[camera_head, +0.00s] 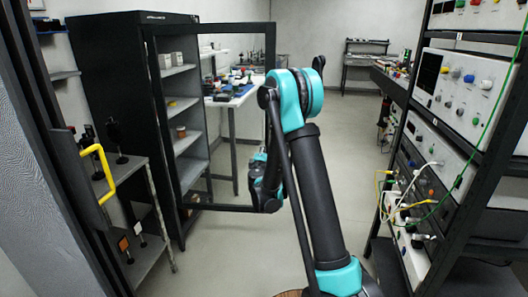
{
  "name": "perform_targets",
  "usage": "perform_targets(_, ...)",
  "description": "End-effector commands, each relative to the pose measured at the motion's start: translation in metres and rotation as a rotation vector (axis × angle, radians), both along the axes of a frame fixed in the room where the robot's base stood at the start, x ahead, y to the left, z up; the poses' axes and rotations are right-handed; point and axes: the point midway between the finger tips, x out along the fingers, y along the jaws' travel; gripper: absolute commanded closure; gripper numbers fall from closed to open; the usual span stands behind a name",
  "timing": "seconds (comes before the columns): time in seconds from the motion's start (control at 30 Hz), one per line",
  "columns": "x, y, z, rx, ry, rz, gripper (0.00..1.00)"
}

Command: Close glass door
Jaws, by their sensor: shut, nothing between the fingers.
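A tall black cabinet (108,95) stands at the left with its shelves exposed. Its glass door, in a thin black frame (215,27), is swung wide open to the right; the room shows through the pane. My arm rises from the bottom centre, bends at a teal elbow and reaches down to the door's free edge. My gripper (266,195) is shut and small in view, close to the lower free corner of the door. Its fingertips are hard to make out, and I cannot tell whether they touch the frame.
A metal rack with instruments (462,80) and cables stands close on the right. A yellow handle (98,172) and a low cart (143,225) are at the left. A workbench (233,98) stands behind the door. Open floor (345,135) lies between.

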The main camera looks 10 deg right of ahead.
Motion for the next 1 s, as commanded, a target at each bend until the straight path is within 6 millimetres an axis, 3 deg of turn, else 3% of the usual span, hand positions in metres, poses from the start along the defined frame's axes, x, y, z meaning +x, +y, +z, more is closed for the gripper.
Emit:
perform_targets(0.3, 0.063, -0.013, 0.0, 0.001, 0.001, -0.003, 1.0)
perform_targets(0.5, 0.091, -0.018, 0.0, 0.001, 0.001, -0.002, 1.0)
perform_targets(0.7, 0.104, -0.02, 0.0, 0.001, 0.001, -0.002, 1.0)
perform_targets(1.0, 0.105, -0.02, 0.0, 0.001, 0.001, -0.002, 1.0)
